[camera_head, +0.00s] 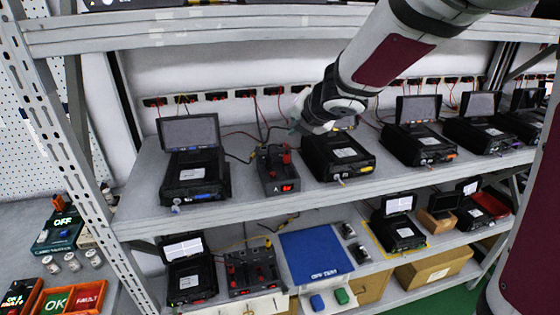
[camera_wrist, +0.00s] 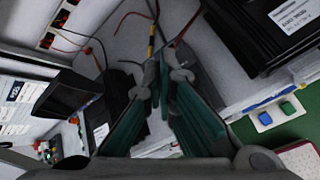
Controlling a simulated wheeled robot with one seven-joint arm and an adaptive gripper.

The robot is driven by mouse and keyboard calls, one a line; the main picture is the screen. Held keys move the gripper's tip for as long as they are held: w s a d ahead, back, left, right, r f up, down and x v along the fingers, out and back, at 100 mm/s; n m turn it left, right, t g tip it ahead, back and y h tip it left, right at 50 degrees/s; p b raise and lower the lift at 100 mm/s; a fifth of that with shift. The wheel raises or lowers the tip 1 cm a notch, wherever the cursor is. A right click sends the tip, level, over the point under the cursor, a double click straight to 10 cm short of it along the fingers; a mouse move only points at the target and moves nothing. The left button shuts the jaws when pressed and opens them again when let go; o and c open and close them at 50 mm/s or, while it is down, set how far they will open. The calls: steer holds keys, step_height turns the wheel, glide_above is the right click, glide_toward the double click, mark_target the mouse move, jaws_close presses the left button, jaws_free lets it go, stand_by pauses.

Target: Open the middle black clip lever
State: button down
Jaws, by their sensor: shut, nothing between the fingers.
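A row of small black clips with red parts runs along the back wall above the upper shelf. One clip (camera_head: 245,93) is left of my arm, and others lie further left and right. Several also show at the upper left of the wrist view (camera_wrist: 46,40). They are too small to show their levers' positions, and I cannot tell which is the middle one. My gripper (camera_wrist: 165,72) has green fingers with grey tips; it is shut and empty, apart from the clips. Thin wires pass just beyond the tips. In the head view my wrist mostly hides the fingers.
Black devices with screens (camera_head: 190,170) stand along the upper shelf (camera_head: 145,205). Wires hang from the wall. The lower shelf holds a blue mat (camera_head: 315,257) and more devices.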

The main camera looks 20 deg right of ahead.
steer(key=b, duration=0.6)
glide_above(289, 154)
steer(key=s, duration=0.3)
steer(key=shift+d+f, duration=0.1)
steer(key=shift+f, duration=2.5)
step_height(289, 154, down, 3)
steer(key=b, duration=0.3)
steer(key=shift+f, duration=0.2)
steer(key=shift+w+f, duration=0.1)
steer(key=shift+f, duration=0.05)
steer(key=shift+f+b, duration=0.3)
steer(key=shift+b, duration=0.05)
steer(key=shift+f+b, duration=0.4)
steer(key=shift+f, duration=0.2)
steer(key=shift+r, duration=0.2)
steer(key=shift+r+p, duration=0.85)
steer(key=shift+r, duration=0.05)
